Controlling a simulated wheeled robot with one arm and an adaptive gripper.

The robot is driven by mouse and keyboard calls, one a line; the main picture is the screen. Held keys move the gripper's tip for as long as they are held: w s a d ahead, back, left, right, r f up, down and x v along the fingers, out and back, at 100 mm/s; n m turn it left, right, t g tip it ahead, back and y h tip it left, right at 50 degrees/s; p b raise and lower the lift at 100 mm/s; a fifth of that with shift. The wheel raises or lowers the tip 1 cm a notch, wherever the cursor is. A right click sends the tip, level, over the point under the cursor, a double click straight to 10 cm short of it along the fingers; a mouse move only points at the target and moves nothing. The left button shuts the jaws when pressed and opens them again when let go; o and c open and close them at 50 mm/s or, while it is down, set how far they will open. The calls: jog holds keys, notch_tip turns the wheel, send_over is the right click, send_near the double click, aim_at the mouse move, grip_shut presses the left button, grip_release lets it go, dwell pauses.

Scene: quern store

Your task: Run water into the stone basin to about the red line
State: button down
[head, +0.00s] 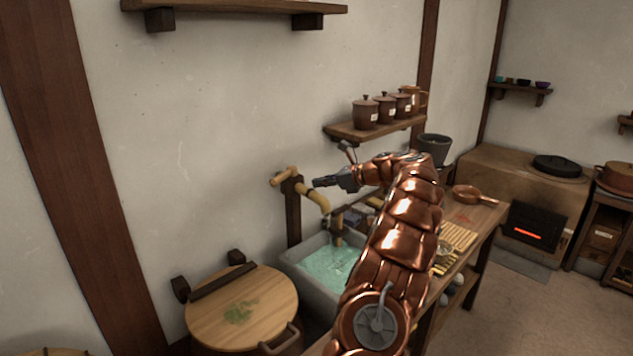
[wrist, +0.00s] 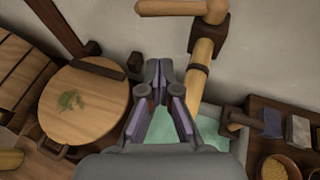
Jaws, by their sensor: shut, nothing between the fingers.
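The stone basin (head: 291,258) stands against the wall and holds blue-green water (head: 330,268). The water also shows in the wrist view (wrist: 210,128), partly behind my gripper. A bamboo spout (head: 318,200) on a dark post curves down over the basin. Its wooden tap handle (head: 285,177) sits on top and also shows at the top of the wrist view (wrist: 183,8). I cannot make out a falling stream or the red line. My gripper (head: 318,183) is shut and empty, just right of the tap handle and apart from it. In the wrist view its fingers (wrist: 160,68) lie left of the spout.
A round wooden lid (head: 243,305) on a vessel is left of the basin. The worktable right of it holds a copper pan (head: 467,194) and small items. A shelf with lidded jars (head: 365,112) hangs above. A stove (head: 530,220) glows at the right.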

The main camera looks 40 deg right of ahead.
jog(key=p, duration=0.3)
send_near(283, 177)
jog(key=w+a+f, duration=0.3)
jog(key=w+f, duration=0.1)
jog(key=shift+w+a, duration=0.35)
jog(key=shift+w, duration=0.2)
jog(key=shift+r, duration=0.15)
